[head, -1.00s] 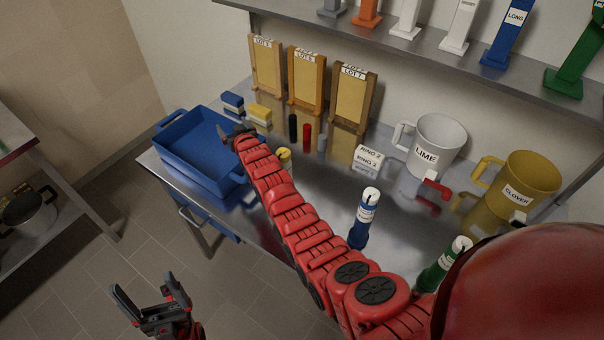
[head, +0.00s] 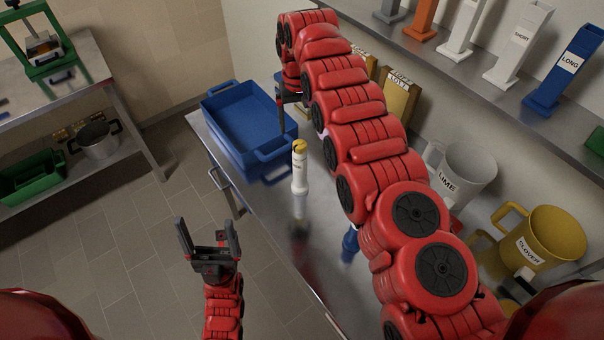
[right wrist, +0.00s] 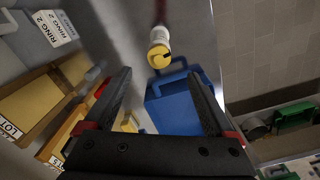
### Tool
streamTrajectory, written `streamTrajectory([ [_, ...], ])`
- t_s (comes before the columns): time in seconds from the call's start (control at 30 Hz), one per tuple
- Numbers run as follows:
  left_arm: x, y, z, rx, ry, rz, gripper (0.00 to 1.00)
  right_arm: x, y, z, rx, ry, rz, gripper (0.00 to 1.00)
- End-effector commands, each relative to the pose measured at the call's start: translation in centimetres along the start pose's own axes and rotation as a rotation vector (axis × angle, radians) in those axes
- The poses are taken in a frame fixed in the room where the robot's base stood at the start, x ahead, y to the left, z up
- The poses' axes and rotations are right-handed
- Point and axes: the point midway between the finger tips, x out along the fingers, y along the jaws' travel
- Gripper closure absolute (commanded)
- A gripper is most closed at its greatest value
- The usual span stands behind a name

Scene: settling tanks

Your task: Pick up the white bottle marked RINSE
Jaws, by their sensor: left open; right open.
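A white bottle (head: 299,172) with a yellow cap stands upright on the steel bench, near the blue tray's front corner. Its label is too small to read. It also shows in the right wrist view (right wrist: 160,47), top centre, beyond the fingertips. My right gripper (head: 288,112) is raised over the bench beside the blue tray, fingers pointing down. It is behind and left of the bottle in the head view, apart from it. In the right wrist view its jaws (right wrist: 160,82) are open and empty. My left gripper (head: 208,238) is open and empty over the floor, off the bench.
A blue tray (head: 212,106) sits at the bench's far left end. A LIME mug (head: 470,170) and a yellow CLOVER mug (head: 548,236) stand at the right. My right arm hides much of the bench and a blue bottle (head: 350,245). A shelf (head: 470,75) overhangs the back.

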Motion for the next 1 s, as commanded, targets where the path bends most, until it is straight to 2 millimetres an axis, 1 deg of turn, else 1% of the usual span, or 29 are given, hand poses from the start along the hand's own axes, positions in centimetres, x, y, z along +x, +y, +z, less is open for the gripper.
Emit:
streamTrajectory([
  [0.03,-1.9,0.1,0.3,0.000,-0.001,0.000,0.11,1.6,0.0,-0.1,0.000,0.003,0.000,0.11],
  [0.17,-4.4,0.2,0.8,0.000,-0.001,0.000,0.11,3.7,0.0,-0.1,0.000,0.005,0.000,0.11],
  [0.3,-7.0,0.3,1.2,0.000,-0.001,0.000,0.11,6.5,0.0,-0.2,0.000,0.007,0.000,0.11],
  [0.4,-8.7,0.4,1.5,0.000,-0.001,0.000,0.11,8.1,0.0,-0.2,0.000,0.007,0.000,0.11],
  [0.5,-9.0,0.5,1.5,0.000,-0.001,0.000,0.11,9.2,0.1,-0.2,0.001,0.006,0.000,0.11],
  [0.63,-9.0,0.5,1.5,0.000,-0.001,0.000,0.11,9.5,-0.1,-0.2,-0.001,0.008,-0.002,0.11],
  [0.77,-8.4,0.4,1.4,0.000,-0.001,0.000,0.11,9.6,-0.1,-0.2,-0.001,0.008,-0.001,0.11],
  [0.97,-7.3,0.4,1.2,0.000,-0.001,0.000,0.11,10.7,0.0,-0.1,0.002,0.008,-0.001,0.11],
  [1.0,-6.8,0.3,1.1,0.000,-0.001,0.000,0.11,11.0,-0.1,0.1,0.002,0.004,0.000,0.11],
])
